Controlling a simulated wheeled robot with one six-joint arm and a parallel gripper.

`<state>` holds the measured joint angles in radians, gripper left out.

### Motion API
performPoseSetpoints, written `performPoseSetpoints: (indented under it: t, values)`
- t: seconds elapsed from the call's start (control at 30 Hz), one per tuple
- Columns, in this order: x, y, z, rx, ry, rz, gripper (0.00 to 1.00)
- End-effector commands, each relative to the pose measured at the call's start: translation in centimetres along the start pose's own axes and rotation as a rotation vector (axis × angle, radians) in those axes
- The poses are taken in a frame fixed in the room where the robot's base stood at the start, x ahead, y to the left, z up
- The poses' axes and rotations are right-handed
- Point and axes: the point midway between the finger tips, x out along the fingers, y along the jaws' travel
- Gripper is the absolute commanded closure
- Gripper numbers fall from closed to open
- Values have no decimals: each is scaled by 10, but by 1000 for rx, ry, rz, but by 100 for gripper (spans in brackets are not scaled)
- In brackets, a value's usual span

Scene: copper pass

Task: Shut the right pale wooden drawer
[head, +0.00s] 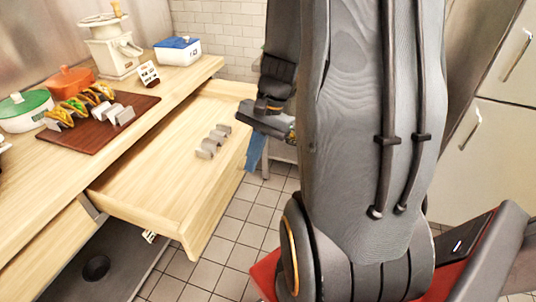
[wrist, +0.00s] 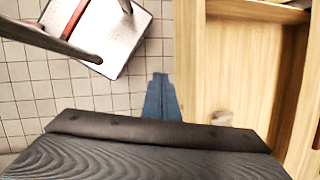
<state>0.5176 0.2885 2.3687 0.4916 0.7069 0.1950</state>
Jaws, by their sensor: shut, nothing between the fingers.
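The pale wooden drawer (head: 150,185) is pulled far out from under the counter. A wavy metal holder (head: 212,142) lies inside it. My gripper (head: 254,152) is outside the drawer, beside the far part of its front panel, with its blue fingers pointing down. In the wrist view, the shut blue fingers (wrist: 162,95) are empty and sit just left of the drawer's wood (wrist: 190,60). I cannot tell whether they touch it. My arm hides much of the right side of the head view.
The wooden counter (head: 185,75) holds a brown board (head: 100,130) with tacos, an orange pot (head: 70,80), a green-lidded pot (head: 24,108), a grinder (head: 112,48) and a blue-lidded box (head: 178,50). Tiled floor (head: 225,225) is clear before the drawer. Pale cabinets (head: 495,130) stand right.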

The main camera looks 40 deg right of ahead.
Motion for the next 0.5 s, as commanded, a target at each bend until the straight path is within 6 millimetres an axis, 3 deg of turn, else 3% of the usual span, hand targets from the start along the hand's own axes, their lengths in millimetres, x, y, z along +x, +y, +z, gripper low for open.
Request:
performPoseSetpoints:
  t: [0.03,0.2,0.5]
  values:
    - [7,5,-19,116,-30,-41,100]
    - [12,17,-72,489,-142,-202,100]
    - [3,57,-176,1037,-326,-542,100]
